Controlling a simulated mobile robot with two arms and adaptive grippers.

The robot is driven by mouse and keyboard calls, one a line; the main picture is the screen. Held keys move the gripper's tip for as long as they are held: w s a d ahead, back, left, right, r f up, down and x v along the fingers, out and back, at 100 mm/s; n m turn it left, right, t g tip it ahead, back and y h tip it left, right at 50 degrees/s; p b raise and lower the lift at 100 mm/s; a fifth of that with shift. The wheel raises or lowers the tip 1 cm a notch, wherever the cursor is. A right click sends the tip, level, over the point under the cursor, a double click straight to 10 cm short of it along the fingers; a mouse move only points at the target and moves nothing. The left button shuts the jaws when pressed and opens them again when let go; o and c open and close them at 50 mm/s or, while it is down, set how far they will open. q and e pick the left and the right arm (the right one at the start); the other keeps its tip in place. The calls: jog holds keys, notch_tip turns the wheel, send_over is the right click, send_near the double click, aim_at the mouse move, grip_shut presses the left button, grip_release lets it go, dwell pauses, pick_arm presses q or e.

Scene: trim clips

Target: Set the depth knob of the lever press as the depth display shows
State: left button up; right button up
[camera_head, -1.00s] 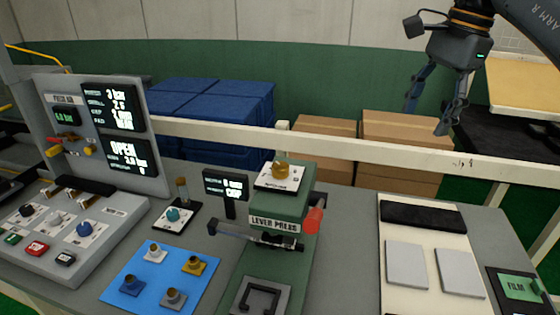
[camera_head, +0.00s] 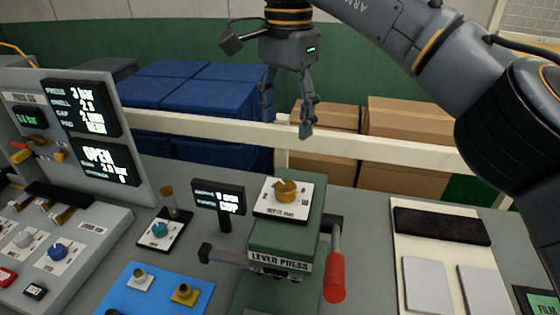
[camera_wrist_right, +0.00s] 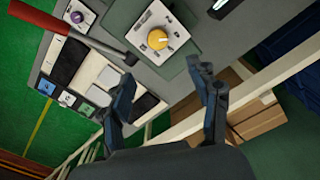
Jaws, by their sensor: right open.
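The green lever press (camera_head: 280,240) stands on the grey bench, with a red-gripped lever (camera_head: 335,277) at its right side. Its yellow depth knob (camera_head: 286,190) sits on a white dial plate on top; the knob also shows in the right wrist view (camera_wrist_right: 157,39). The small black depth display (camera_head: 219,197) stands left of the press and its lower line looks like "CAP"; the upper line is too small to read surely. My right gripper (camera_head: 287,122) is open and empty, pointing down above and behind the knob, apart from it. My left gripper is not in view.
A control panel with dark screens (camera_head: 80,107) stands at the left. A blue mat (camera_head: 155,300) with several small knobbed parts lies in front. A cream board (camera_head: 440,240) with pads lies at the right. A pale rail (camera_head: 370,150) and boxes are behind.

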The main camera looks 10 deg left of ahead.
send_over(286, 186)
notch_tip(286, 186, down, 7)
jog(key=shift+s+r+p, duration=0.1)
jog(key=shift+s+p, duration=0.05)
jog(key=shift+p, duration=0.25)
jog(key=f, duration=0.3)
jog(key=shift+w+f+p, duration=0.2)
jog(key=shift+w+p, duration=0.05)
jog(key=shift+p, duration=0.1)
notch_tip(286, 186, down, 2)
jog(key=shift+f+p, duration=0.1)
jog(key=shift+p, duration=0.2)
jog(key=shift+s+f, duration=0.1)
jog(key=shift+f, duration=0.4)
jog(key=c, duration=1.2)
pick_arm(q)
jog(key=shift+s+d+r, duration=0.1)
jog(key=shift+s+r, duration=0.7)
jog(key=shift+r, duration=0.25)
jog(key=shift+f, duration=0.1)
